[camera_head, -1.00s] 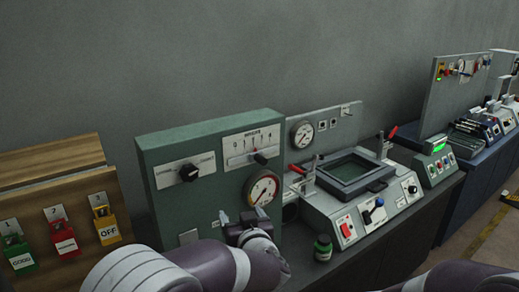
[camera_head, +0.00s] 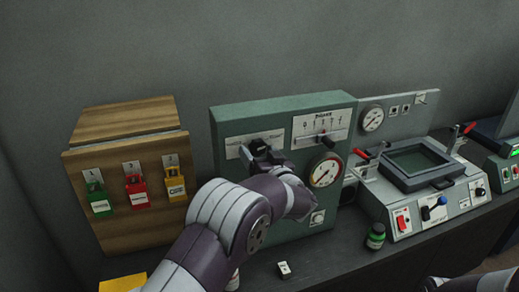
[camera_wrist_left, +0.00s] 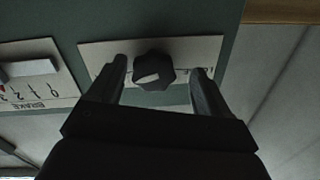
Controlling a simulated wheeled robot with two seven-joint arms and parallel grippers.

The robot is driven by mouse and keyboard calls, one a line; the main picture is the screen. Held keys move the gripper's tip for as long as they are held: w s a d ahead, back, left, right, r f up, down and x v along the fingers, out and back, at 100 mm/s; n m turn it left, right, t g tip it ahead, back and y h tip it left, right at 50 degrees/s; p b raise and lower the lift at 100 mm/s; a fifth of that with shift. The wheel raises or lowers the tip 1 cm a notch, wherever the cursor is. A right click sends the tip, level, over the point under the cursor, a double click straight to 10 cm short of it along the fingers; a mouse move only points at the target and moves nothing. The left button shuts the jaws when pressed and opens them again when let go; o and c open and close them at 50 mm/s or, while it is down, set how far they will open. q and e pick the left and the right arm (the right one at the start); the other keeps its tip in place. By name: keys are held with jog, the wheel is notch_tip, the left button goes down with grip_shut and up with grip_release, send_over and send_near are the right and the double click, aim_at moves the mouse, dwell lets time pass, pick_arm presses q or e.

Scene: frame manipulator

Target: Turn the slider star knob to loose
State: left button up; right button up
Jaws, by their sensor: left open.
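A black faceted knob (camera_wrist_left: 154,71) sits on a pale label plate (camera_wrist_left: 95,50) on the green panel, seen in the left wrist view. My left gripper (camera_wrist_left: 159,70) is open, with one finger on each side of the knob; I cannot tell whether either touches it. In the head view the left gripper (camera_head: 262,153) is in front of the panel's left plate (camera_head: 232,151) and hides the knob. The plate's lettering is mostly covered. My right gripper is not in view.
The green panel (camera_head: 228,119) also carries a brake slider plate (camera_head: 341,119) and a round gauge (camera_head: 325,172). A wooden box (camera_head: 90,226) with red, green and yellow padlocks stands left.

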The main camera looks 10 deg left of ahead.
pick_arm(q)
jog(key=shift+w+d, duration=0.15)
jog(key=shift+d, duration=0.1)
jog(key=shift+w+d+f, duration=0.1)
jog(key=shift+w, duration=0.05)
jog(key=shift+c, duration=1.2)
jog(key=c, duration=0.5)
jog(key=shift+a, duration=0.2)
jog(key=c, duration=0.3)
jog(key=shift+d, duration=0.1)
